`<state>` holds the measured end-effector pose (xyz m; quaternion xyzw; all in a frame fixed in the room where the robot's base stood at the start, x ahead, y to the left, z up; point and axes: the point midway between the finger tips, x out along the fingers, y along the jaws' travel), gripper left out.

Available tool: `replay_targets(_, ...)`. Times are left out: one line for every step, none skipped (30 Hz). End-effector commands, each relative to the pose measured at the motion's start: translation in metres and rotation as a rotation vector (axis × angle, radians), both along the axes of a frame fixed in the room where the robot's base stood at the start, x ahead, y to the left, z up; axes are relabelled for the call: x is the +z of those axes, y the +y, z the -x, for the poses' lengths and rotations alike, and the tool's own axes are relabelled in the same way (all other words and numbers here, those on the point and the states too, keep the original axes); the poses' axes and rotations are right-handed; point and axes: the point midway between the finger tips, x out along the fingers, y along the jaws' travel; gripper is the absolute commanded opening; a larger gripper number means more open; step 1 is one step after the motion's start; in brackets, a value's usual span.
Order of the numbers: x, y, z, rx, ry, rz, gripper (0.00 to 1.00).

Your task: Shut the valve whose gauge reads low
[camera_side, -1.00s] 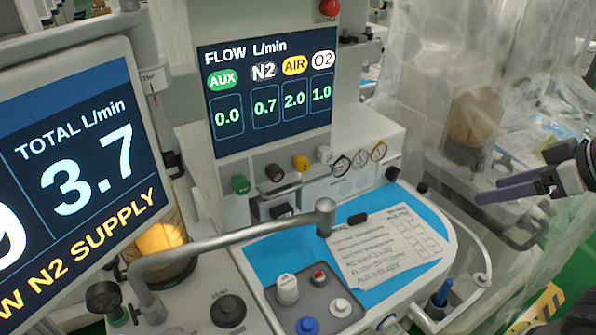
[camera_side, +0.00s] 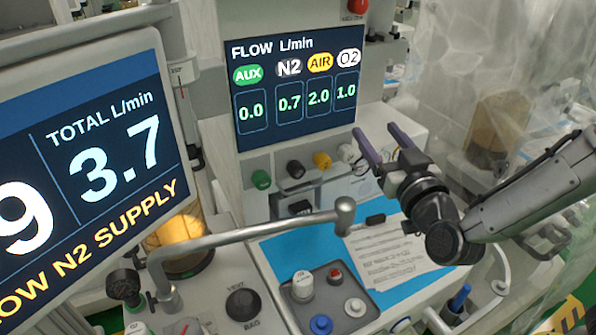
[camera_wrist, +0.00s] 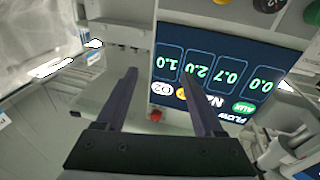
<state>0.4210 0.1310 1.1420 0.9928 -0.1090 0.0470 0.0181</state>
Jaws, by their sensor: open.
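Four round valve knobs sit in a row under the flow display: green (camera_side: 261,179), black (camera_side: 296,169), yellow (camera_side: 322,160) and white (camera_side: 347,153). The flow display (camera_side: 295,92) reads AUX 0.0, N2 0.7, AIR 2.0, O2 1.0. A large monitor (camera_side: 85,165) at left reads total 3.7, with "OW N2 SUPPLY" visible below. My gripper (camera_side: 375,129) is open and empty, right of the white knob and apart from the black one. In the wrist view my gripper (camera_wrist: 160,72) points past the inverted display.
A grey jointed bar (camera_side: 255,235) crosses in front of the knobs. A blue work surface (camera_side: 275,255) holds a printed sheet (camera_side: 385,255). A grey block (camera_side: 330,305) with several buttons lies in front. Clear plastic sheeting (camera_side: 450,70) hangs at right.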

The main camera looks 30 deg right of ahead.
Motion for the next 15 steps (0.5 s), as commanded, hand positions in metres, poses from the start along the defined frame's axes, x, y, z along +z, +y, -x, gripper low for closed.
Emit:
replay_targets(-0.025,0.025,0.007,0.023,0.021,0.052,0.69)
replay_targets(-0.037,0.037,0.012,0.037,0.031,0.076,0.69)
replay_targets(-0.054,0.052,0.018,0.063,0.053,0.105,0.69)
replay_targets(-0.066,0.063,0.023,0.085,0.073,0.124,0.69)
replay_targets(-0.076,0.073,0.027,0.109,0.088,0.141,0.69)
replay_targets(-0.086,0.085,0.033,0.139,0.102,0.161,0.69)
replay_targets(-0.092,0.091,0.037,0.156,0.111,0.174,0.69)
replay_targets(-0.096,0.097,0.04,0.171,0.116,0.183,0.69)
replay_targets(-0.099,0.103,0.044,0.187,0.12,0.189,0.69)
replay_targets(-0.1,0.106,0.045,0.195,0.121,0.191,0.69)
replay_targets(-0.1,0.108,0.046,0.2,0.12,0.192,0.69)
replay_targets(-0.1,0.109,0.046,0.204,0.12,0.191,0.69)
replay_targets(-0.1,0.11,0.044,0.205,0.119,0.191,0.69)
replay_targets(-0.1,0.11,0.042,0.207,0.119,0.19,0.69)
replay_targets(-0.1,0.11,0.038,0.206,0.119,0.19,0.69)
